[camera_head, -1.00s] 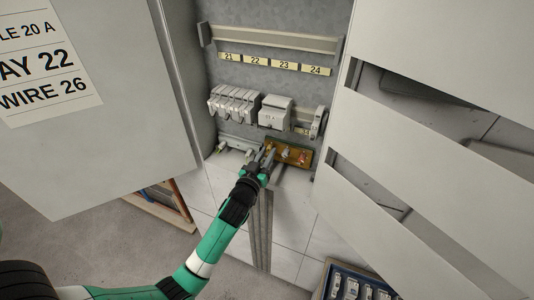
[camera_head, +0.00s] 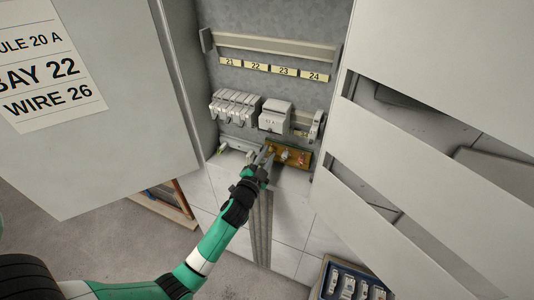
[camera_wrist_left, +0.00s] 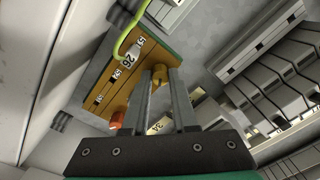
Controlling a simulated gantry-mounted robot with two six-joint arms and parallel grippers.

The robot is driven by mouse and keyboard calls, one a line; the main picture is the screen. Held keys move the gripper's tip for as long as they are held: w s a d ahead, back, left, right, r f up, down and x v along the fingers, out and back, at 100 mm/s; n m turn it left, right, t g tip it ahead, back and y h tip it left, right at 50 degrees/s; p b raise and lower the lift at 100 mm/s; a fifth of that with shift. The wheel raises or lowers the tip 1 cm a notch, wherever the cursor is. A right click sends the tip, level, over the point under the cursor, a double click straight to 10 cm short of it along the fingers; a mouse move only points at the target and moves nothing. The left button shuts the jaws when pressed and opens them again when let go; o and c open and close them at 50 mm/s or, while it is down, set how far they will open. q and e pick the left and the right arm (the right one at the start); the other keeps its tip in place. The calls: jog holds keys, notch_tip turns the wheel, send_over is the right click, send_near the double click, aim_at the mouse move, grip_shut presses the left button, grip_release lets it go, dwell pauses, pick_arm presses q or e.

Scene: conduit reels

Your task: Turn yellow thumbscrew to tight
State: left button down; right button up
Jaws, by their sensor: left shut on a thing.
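The brown terminal block (camera_head: 294,151) sits low in the cabinet, below the breakers. It also shows in the wrist view (camera_wrist_left: 113,84), with white tags, one reading 26. My left gripper (camera_head: 265,158) is at the block's left end in the head view. In the wrist view, the two fingers of this gripper (camera_wrist_left: 163,76) are close together around the yellow thumbscrew (camera_wrist_left: 160,74), which is partly hidden between them. An orange thumbscrew (camera_wrist_left: 117,120) stands apart at another end of the block. My right gripper is in neither view.
A yellow-green wire (camera_wrist_left: 130,28) loops at the block's edge. Grey breakers (camera_head: 236,106) sit above the block. Open cabinet doors (camera_head: 95,110) flank the space on both sides. A tray of parts (camera_head: 352,283) stands at the bottom right.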

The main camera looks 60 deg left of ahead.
pick_arm(q)
jog(key=m+p, duration=0.2)
jog(key=m, duration=0.4)
jog(key=shift+r+m, duration=0.15)
jog(key=shift+m, duration=0.15)
jog(key=m+p, duration=0.1)
jog(key=m, duration=0.5)
jog(key=shift+h+p, duration=0.3)
jog(key=shift+p, duration=0.05)
jog(key=c, duration=0.7)
grip_release()
jog(key=shift+s, duration=0.15)
jog(key=v, duration=1.1)
jog(key=shift+s+f, duration=0.15)
jog(key=shift+f, duration=0.15)
jog(key=shift+d, duration=0.15)
